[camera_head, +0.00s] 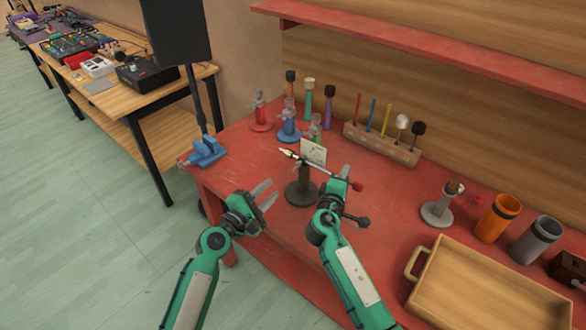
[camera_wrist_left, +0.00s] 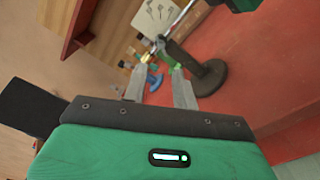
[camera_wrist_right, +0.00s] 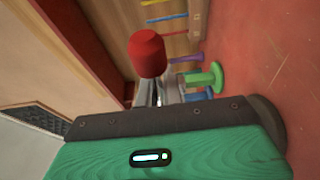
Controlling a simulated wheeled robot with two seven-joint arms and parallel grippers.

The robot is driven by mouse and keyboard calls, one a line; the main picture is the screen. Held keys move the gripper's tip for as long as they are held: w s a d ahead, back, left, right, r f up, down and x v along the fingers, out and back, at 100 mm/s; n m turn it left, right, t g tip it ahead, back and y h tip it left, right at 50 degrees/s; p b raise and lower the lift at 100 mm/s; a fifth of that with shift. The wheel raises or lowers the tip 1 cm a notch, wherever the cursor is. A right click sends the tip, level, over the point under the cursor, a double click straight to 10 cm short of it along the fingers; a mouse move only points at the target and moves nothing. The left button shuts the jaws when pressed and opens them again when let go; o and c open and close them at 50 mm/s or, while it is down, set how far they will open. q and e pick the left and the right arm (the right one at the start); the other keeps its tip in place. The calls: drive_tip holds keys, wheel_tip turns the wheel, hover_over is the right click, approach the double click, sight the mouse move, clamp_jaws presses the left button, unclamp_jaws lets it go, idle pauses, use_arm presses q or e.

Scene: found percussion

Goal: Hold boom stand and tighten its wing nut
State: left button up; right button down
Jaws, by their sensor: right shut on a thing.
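The boom stand (camera_head: 302,190) has a dark round base and post on the red bench, with a thin slanted boom. The boom has a brass-coloured end at the left and a red end (camera_head: 357,187) at the right. My right gripper (camera_head: 345,178) is shut on the boom near the red end, which looms large in the right wrist view (camera_wrist_right: 147,52). My left gripper (camera_head: 268,194) is open and empty, left of the base and apart from it. The left wrist view shows the brass end (camera_wrist_left: 148,56) beyond its fingers. I cannot clearly make out the wing nut.
A white card (camera_head: 313,151) stands behind the boom. A blue vise (camera_head: 207,152), coloured stands and a wooden rack (camera_head: 380,144) are farther back. A wooden tray (camera_head: 480,300), an orange cup (camera_head: 497,219) and a grey cup (camera_head: 535,240) are at the right.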

sight(294, 167)
use_arm(q)
drive_tip(key=w+d+n, duration=0.2)
drive_tip(key=w, duration=0.1)
drive_tip(key=w+d+n, duration=0.5)
drive_tip(key=shift+w+d+f+n, duration=0.1)
drive_tip(key=shift+w+d+n, duration=0.1)
drive_tip(key=shift+w+n, duration=0.15)
idle(0.4)
drive_tip(key=shift+c, duration=0.2)
clamp_jaws()
